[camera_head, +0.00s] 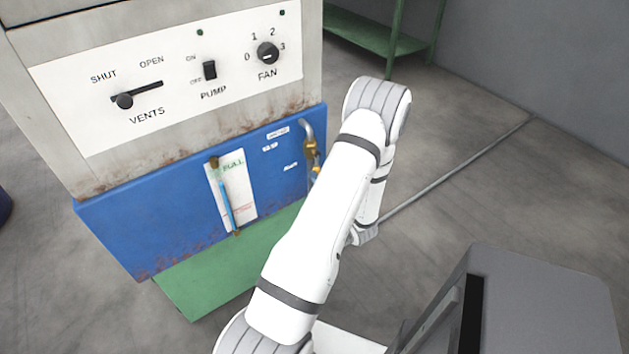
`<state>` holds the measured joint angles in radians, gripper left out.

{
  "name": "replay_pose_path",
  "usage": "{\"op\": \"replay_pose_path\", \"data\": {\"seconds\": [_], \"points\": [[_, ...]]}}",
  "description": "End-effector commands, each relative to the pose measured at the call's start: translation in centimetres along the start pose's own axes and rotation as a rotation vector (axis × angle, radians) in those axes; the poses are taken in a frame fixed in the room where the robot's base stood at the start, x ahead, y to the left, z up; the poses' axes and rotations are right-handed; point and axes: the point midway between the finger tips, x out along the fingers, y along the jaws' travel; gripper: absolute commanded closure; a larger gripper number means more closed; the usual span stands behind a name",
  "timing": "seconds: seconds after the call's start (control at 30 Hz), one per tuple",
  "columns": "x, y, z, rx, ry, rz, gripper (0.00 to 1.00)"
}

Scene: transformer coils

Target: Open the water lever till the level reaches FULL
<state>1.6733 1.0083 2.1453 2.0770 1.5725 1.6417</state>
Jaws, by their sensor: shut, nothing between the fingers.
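The water gauge is a slim tube (226,205) on a white plate (241,190) on the blue panel. Blue shows in much of the tube, with its upper end a little below the green word FULL (233,164). A brass valve (311,151) sits under a bent grey pipe (306,128) at the panel's right side. My arm covers the area just right of and below the valve, so I cannot make out the lever's position. My gripper is hidden behind my arm, and I cannot see whether it touches the lever.
Above the blue panel (140,225), a white control panel carries a VENTS slider (124,100) at the SHUT end, a PUMP switch (209,70) and a FAN knob (267,53). A green shelf (370,35) stands behind. Floor right of the cabinet looks clear.

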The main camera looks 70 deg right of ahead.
Motion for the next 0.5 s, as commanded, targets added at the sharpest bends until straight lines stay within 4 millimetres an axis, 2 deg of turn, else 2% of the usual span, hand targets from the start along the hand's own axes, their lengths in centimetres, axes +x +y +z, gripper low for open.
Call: {"op": "replay_pose_path", "data": {"seconds": [0.33,0.5], "points": [[-0.1,0.0,0.0,0.001,-0.004,0.000,1.00],[-0.7,0.0,-1.8,0.004,-0.001,-0.002,1.00]]}}
